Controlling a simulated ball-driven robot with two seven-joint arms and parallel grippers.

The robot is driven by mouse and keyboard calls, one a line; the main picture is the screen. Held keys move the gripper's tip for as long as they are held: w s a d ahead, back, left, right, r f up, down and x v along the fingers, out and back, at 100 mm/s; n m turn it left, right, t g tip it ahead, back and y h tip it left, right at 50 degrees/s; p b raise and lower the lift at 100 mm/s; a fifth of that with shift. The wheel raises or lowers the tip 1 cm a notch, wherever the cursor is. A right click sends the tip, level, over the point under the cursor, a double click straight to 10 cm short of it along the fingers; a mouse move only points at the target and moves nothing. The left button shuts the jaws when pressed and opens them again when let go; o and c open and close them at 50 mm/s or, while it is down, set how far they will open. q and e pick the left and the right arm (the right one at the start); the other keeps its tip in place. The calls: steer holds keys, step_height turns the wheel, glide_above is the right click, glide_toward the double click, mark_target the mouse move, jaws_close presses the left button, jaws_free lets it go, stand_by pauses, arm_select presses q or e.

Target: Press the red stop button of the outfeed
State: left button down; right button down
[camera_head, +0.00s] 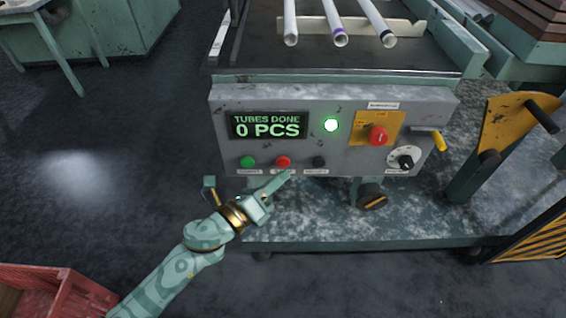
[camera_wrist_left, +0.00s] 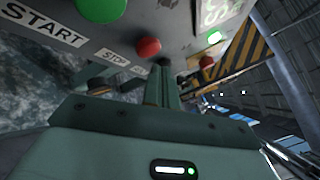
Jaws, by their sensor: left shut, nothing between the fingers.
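The red stop button (camera_head: 283,161) is a small round cap on the front of the grey control panel (camera_head: 300,100), between a green button (camera_head: 247,161) and a black one (camera_head: 319,162). In the left wrist view the red button (camera_wrist_left: 148,47) shows beside a label reading STOP, with the green button (camera_wrist_left: 100,8) by a START label. My left gripper (camera_head: 288,176) is shut and empty. Its fingertips are just below the red button in the head view, partly over the labels. In the left wrist view the fingertips (camera_wrist_left: 161,70) appear below and slightly right of the button. I cannot tell whether they touch the panel.
A red mushroom button (camera_head: 378,135) on a yellow plate, a dial (camera_head: 405,160) and a lit green lamp (camera_head: 331,125) share the panel. The display (camera_head: 267,124) reads 0 PCS. A red crate (camera_head: 60,290) stands at lower left.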

arm_select(q)
steer(key=shift+w, duration=0.2)
arm_select(e)
steer(key=shift+s, duration=0.35)
steer(key=shift+w, duration=0.1)
steer(key=shift+w, duration=0.4)
stand_by(0.4)
steer(key=shift+s, duration=0.45)
arm_select(q)
steer(key=shift+w, duration=0.1)
steer(key=shift+w, duration=0.3)
arm_select(e)
steer(key=shift+w, duration=0.1)
